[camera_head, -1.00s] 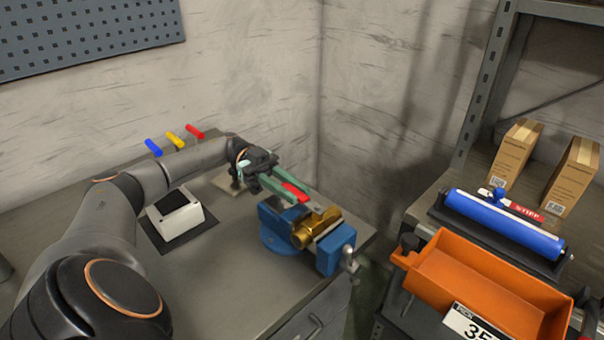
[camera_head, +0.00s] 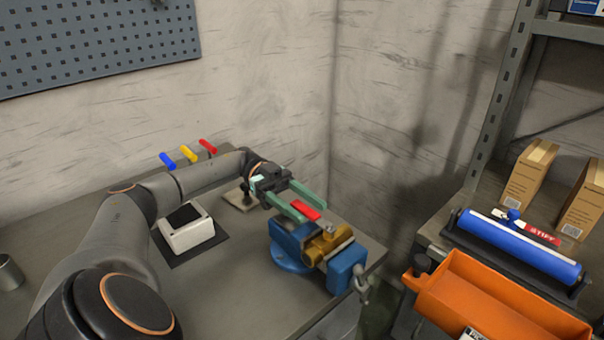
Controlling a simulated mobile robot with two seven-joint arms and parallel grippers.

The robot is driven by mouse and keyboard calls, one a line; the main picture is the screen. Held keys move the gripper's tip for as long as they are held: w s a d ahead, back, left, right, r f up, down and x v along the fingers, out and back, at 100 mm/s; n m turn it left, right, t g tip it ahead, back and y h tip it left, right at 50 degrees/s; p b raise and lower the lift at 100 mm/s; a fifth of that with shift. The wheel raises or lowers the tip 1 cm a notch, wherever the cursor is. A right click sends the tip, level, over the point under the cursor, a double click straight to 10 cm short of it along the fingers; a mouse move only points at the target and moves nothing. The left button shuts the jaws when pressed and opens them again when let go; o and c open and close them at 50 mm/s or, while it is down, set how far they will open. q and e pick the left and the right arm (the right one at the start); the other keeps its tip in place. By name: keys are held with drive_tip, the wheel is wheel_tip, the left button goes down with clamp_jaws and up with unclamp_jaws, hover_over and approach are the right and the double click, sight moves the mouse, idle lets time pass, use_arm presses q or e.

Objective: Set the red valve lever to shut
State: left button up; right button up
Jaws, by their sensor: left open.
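A brass valve (camera_head: 325,244) is clamped in a blue bench vise (camera_head: 345,268) near the right end of the grey bench. Its red lever (camera_head: 306,210) sticks out from the valve toward the upper left. My left gripper (camera_head: 308,205) has green fingers and is open. Its fingers lie on either side of the red lever's end, one behind it and one in front. I cannot tell whether either finger touches the lever. My right gripper is not in view.
A white box (camera_head: 187,232) sits on a dark mat left of the vise. Blue, yellow and red handles (camera_head: 186,153) stand along the wall. An orange bin (camera_head: 495,300) and a blue roller (camera_head: 520,246) are on the shelf at right. Bare bench lies in front.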

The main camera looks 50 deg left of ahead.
use_arm(q)
wheel_tip(320, 180, up, 3)
drive_tip(key=shift+f, duration=0.2)
drive_tip(key=s+d+r+p, duration=0.1)
drive_tip(key=s+d+r, duration=0.9)
drive_tip(key=shift+p, duration=0.3)
idle(0.5)
